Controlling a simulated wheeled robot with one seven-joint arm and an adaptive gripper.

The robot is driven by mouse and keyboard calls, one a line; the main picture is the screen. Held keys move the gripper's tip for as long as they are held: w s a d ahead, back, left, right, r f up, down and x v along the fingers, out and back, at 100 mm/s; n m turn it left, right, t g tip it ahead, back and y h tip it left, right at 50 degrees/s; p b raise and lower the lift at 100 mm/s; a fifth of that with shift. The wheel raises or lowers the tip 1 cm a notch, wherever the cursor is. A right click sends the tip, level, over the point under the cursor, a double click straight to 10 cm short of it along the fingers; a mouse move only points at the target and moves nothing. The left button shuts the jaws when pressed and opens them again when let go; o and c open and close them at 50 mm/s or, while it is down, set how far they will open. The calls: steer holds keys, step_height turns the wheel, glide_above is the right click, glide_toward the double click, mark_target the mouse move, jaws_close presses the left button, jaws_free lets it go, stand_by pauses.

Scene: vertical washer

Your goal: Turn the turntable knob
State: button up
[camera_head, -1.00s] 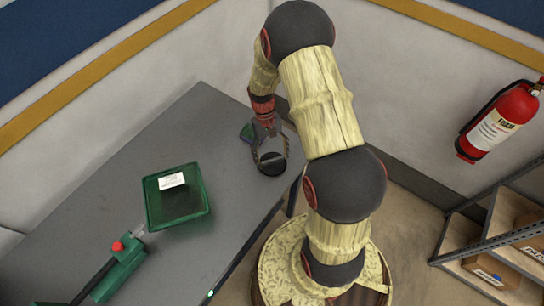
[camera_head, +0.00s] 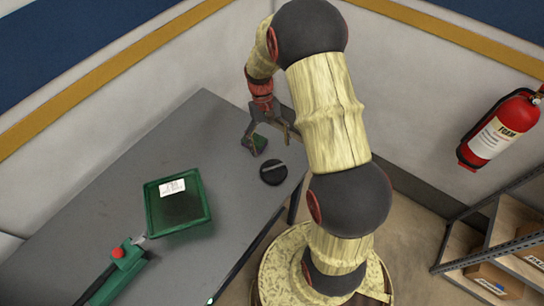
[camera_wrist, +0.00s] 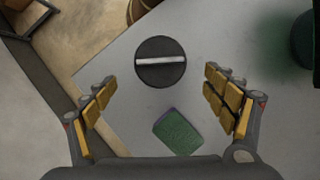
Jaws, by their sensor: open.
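The turntable knob (camera_head: 273,172) is a black round disc with a light bar across its top, on the grey table near its right edge. In the wrist view the knob (camera_wrist: 160,62) lies ahead of the fingertips, between their lines, with its bar nearly level across the picture. My gripper (camera_head: 270,131) is open and empty, behind and apart from the knob. It also shows in the wrist view (camera_wrist: 158,90), with yellow-padded fingers spread wide.
A small green block (camera_head: 255,144) sits on the table near my gripper; it also shows in the wrist view (camera_wrist: 177,132). A green bin (camera_head: 150,207) with a white label and a green tool with a red button (camera_head: 118,252) are to the left. A fire extinguisher (camera_head: 500,129) hangs on the right wall.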

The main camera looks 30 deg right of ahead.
steer(key=shift+v, duration=1.75)
steer(key=s+a+r+n+t+h+b, duration=0.1)
steer(key=s+a+r+n+t+b, duration=0.2)
steer(key=s+a+r+t+b, duration=0.6)
steer(key=s+a+r+b, duration=0.1)
steer(key=s+a+r, duration=0.3)
steer(key=s+r, duration=0.2)
steer(key=shift+s+a+t, duration=0.2)
steer(key=shift+s+t, duration=0.2)
steer(key=shift+s, duration=0.75)
steer(key=shift+r, duration=0.15)
steer(key=shift+c, duration=0.2)
